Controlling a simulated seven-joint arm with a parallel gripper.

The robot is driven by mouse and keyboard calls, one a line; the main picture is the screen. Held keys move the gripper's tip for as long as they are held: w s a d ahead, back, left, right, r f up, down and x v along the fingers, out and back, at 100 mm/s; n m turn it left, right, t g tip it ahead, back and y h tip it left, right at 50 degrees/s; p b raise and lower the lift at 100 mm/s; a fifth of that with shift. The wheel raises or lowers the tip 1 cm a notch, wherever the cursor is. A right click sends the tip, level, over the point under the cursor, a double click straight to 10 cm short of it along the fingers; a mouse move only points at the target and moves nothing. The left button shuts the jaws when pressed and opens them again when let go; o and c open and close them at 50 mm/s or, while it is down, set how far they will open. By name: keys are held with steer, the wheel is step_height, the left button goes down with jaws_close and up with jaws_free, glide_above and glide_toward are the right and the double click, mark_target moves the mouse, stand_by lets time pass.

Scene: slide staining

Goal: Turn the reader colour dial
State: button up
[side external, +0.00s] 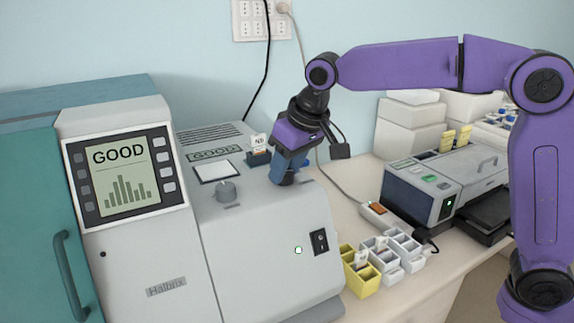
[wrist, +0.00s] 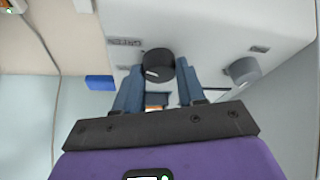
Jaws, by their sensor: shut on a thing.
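The reader (side external: 270,240) is a pale grey machine with a screen (side external: 119,175) that reads "GOOD" above a bar graph. Two dials sit on its top. My gripper (side external: 284,180) points down at the right one and is shut on it. In the wrist view this dark dial (wrist: 158,64) with a white mark lies between my two blue fingertips. The other dial (side external: 226,191) is grey and stands free to the left; it also shows in the wrist view (wrist: 243,72). In the side view my fingers hide most of the held dial. The small label beside it is unreadable.
A slide marked "NS" (side external: 258,142) stands in a dark holder behind my gripper. A white square plate (side external: 215,171) lies near the grey dial. Yellow and white slide racks (side external: 362,280) stand right of the reader. Another grey device (side external: 420,195) stands farther right.

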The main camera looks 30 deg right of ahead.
steer(key=shift+m, duration=0.6)
steer(key=o, duration=1)
steer(key=shift+r, duration=0.1)
steer(key=v, duration=1.7)
steer(key=shift+s+a+r, duration=0.1)
steer(key=shift+a+r, duration=0.1)
steer(key=shift+a, duration=0.15)
